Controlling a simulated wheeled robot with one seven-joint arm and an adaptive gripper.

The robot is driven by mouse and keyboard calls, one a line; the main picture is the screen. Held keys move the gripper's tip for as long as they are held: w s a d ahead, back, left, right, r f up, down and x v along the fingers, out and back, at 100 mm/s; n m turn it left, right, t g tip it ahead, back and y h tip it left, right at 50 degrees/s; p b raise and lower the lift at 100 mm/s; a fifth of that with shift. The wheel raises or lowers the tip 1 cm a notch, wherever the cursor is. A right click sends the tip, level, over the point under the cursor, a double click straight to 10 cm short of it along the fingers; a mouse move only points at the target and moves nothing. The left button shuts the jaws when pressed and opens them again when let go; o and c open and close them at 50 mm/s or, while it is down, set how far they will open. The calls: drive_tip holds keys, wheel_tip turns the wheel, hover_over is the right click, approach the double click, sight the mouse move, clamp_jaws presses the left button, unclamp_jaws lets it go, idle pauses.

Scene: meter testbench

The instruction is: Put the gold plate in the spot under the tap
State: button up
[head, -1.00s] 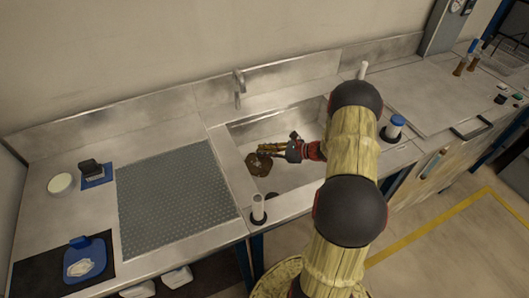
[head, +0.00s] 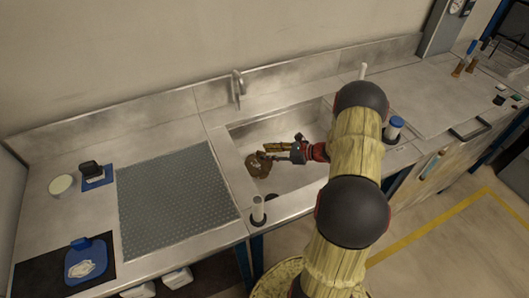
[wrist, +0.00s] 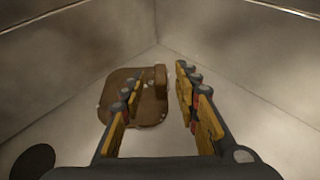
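The gold plate (head: 258,168) looks brownish and lies on the floor of the sink, in its left part, below and in front of the tap (head: 238,88). In the wrist view the plate (wrist: 150,113) is a rounded square with an upright block-like grip (wrist: 160,78). My gripper (head: 269,153) reaches into the sink from the right. In the wrist view its fingers (wrist: 158,88) are apart, with the grip in the gap near the fingertips and no finger visibly pressed on it. The left finger hides part of the plate.
The sink walls (wrist: 225,45) rise close around the plate. A dark round drain (wrist: 32,160) lies at lower left. A grey textured mat (head: 178,195) covers the counter to the left.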

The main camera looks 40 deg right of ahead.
drive_tip(key=p+v, duration=0.1)
drive_tip(key=v, duration=0.4)
drive_tip(key=shift+s+r, duration=0.1)
drive_tip(key=shift+r, duration=0.15)
drive_tip(key=s+a+r+n+g, duration=0.3)
drive_tip(key=a+r+n+g, duration=0.5)
drive_tip(key=a+r+n, duration=1)
drive_tip(key=s+a+r+n+t+h, duration=0.1)
drive_tip(key=s+a+r+n+h, duration=0.2)
drive_tip(key=s+a+r+n, duration=0.3)
drive_tip(key=s+a+r+n+t+h, duration=0.1)
drive_tip(key=s+a+r+n+h, duration=0.3)
drive_tip(key=s, duration=0.8)
drive_tip(key=a+r+n, duration=0.2)
drive_tip(key=a+r, duration=0.1)
drive_tip(key=a, duration=0.1)
drive_tip(key=shift+r, duration=0.2)
